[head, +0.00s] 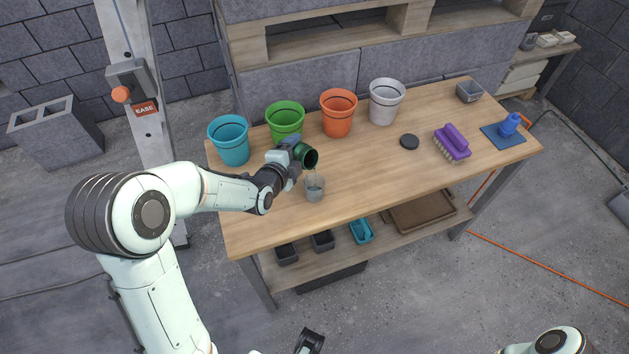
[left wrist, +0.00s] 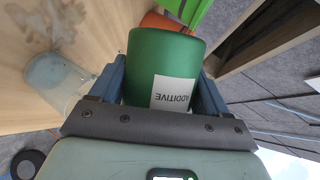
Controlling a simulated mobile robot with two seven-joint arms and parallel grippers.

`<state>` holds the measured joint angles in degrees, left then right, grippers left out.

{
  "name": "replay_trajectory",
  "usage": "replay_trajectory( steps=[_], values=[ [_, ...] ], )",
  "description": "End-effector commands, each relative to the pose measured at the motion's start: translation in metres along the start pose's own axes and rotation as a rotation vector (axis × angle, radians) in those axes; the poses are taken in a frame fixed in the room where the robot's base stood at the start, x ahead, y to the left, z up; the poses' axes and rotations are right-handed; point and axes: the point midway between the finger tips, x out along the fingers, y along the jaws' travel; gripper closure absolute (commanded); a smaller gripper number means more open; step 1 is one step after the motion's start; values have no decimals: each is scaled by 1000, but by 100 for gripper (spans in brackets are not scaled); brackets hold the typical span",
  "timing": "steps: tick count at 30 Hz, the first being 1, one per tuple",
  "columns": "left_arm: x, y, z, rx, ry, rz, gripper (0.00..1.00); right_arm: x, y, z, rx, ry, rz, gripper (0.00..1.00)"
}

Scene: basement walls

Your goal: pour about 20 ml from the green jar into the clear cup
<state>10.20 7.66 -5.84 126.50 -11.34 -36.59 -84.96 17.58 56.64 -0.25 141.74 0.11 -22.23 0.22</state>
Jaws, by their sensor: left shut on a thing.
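The green jar (head: 309,157) is tipped on its side, its dark open mouth facing right and down. My left gripper (head: 287,154) is shut on it. In the left wrist view the jar (left wrist: 165,65) sits between both fingers, with a white label reading ADDITIVE. The clear cup (head: 315,189) stands upright on the table just below the jar's mouth, apart from it. A thin pale streak shows between mouth and cup. The cup looks greyish inside; its level is too small to read. A dark part, likely my right gripper (head: 309,342), shows at the bottom edge.
On the wooden table (head: 370,165) stand teal (head: 230,142), green (head: 284,122), orange (head: 338,114) and white (head: 385,103) pots behind the jar. The table right of the cup is clear.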

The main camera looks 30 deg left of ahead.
Motion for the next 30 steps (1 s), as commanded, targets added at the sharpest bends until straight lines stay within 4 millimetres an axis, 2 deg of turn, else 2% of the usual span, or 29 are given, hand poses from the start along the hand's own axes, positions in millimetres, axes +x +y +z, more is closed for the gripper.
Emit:
replay_trajectory(
  steps=[11, 30],
  values=[
    [0, -2, 3, 7, -2, -5, 68, -1, 0, 0, 0, -1, 0, 12],
    [-1, -1, -2, 21, -6, -11, 68, -2, 0, 1, 0, -2, 0, 12]
  ],
)
